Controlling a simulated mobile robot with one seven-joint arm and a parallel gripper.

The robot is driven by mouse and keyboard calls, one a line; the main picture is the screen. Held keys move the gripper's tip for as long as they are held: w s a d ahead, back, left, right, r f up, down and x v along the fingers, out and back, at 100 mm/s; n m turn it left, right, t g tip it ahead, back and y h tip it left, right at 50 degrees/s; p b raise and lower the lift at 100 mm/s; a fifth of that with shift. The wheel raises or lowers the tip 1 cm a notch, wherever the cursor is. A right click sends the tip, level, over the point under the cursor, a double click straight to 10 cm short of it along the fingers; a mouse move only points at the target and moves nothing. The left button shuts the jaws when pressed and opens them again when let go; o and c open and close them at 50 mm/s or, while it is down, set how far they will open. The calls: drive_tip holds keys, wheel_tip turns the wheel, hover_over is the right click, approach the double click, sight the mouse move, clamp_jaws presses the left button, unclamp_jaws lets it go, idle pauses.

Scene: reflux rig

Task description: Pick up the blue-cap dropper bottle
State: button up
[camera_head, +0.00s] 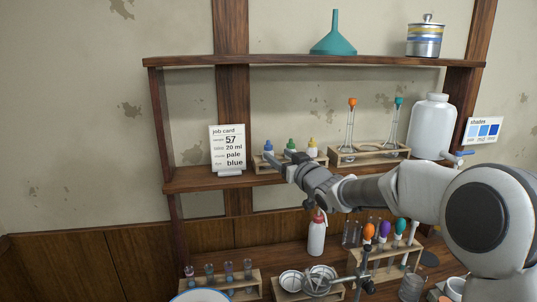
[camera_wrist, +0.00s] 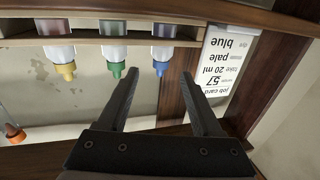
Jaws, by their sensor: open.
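The blue-cap dropper bottle (camera_head: 268,148) is a small white bottle standing at the left end of a wooden rack on the lower shelf. In the wrist view, which is upside down, the blue-cap bottle (camera_wrist: 163,51) appears between the tips of my open jaws. My gripper (camera_head: 274,162) is in front of the rack in the head view, partly hiding the bottle's lower part. My gripper (camera_wrist: 159,75) is empty in the wrist view. I cannot tell the remaining distance to the bottle.
A green-cap bottle (camera_head: 291,146) and a yellow-cap bottle (camera_head: 312,148) share the rack (camera_head: 322,161). The job card (camera_head: 227,149) stands close to the left. A rack with two stoppered flasks (camera_head: 370,154) and a white jug (camera_head: 430,128) stand to the right. The upper shelf (camera_head: 300,60) is overhead.

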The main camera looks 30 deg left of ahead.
sight(270, 149)
drive_tip(key=shift+p+x, duration=1.15)
drive_tip(key=shift+x, duration=2.45)
drive_tip(key=shift+s, duration=0.1)
drive_tip(key=c, duration=1)
